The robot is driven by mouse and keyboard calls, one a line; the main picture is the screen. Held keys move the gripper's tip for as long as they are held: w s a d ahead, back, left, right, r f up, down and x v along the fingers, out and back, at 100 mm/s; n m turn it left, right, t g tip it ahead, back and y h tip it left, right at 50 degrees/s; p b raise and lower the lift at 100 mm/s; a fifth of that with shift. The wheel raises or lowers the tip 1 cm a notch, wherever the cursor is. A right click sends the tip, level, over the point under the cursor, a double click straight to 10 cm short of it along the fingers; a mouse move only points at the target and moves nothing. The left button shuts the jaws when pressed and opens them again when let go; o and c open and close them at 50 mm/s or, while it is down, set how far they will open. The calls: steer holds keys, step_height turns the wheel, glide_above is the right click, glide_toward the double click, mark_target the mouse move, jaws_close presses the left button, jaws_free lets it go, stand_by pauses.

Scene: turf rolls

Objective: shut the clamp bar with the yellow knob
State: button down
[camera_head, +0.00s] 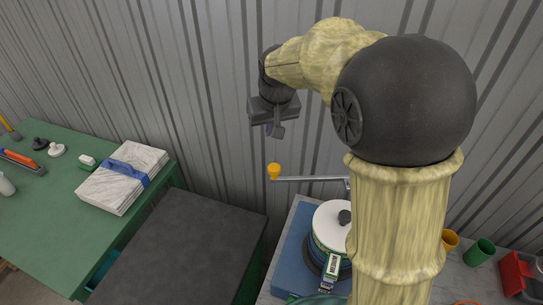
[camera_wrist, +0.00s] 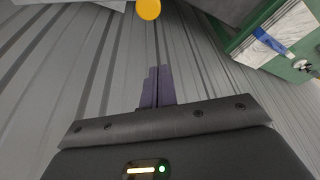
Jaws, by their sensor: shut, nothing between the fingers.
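The yellow knob (camera_head: 274,171) sits at the left end of the grey clamp bar (camera_head: 312,179), which is raised, roughly level, above the blue base with the round white-topped stack. The bar's right end is hidden behind my arm. My gripper (camera_head: 270,130) hangs above and slightly left of the knob, apart from it. In the wrist view, my gripper's dark fingers (camera_wrist: 158,87) are together with nothing between them, and the knob (camera_wrist: 149,9) shows at the top edge, beyond the fingertips.
The blue base (camera_head: 291,254) holds the white-topped stack (camera_head: 331,222) on a grey bench. A dark table (camera_head: 185,245) stands left of it, and a green table (camera_head: 45,215) with a strapped white bundle (camera_head: 124,176) is further left. Yellow (camera_head: 450,239) and green (camera_head: 480,252) cups stand at right. A corrugated wall is behind.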

mark_target(274, 169)
steer(key=d+p+x, duration=0.1)
steer(key=p+x, duration=0.1)
steer(key=x, duration=0.8)
steer(key=s+p, duration=0.2)
steer(key=s, duration=0.1)
steer(key=shift+s+d+r, duration=0.15)
steer(key=shift+s, duration=0.25)
steer(key=shift+s+b, duration=0.1)
steer(key=shift+b, duration=0.2)
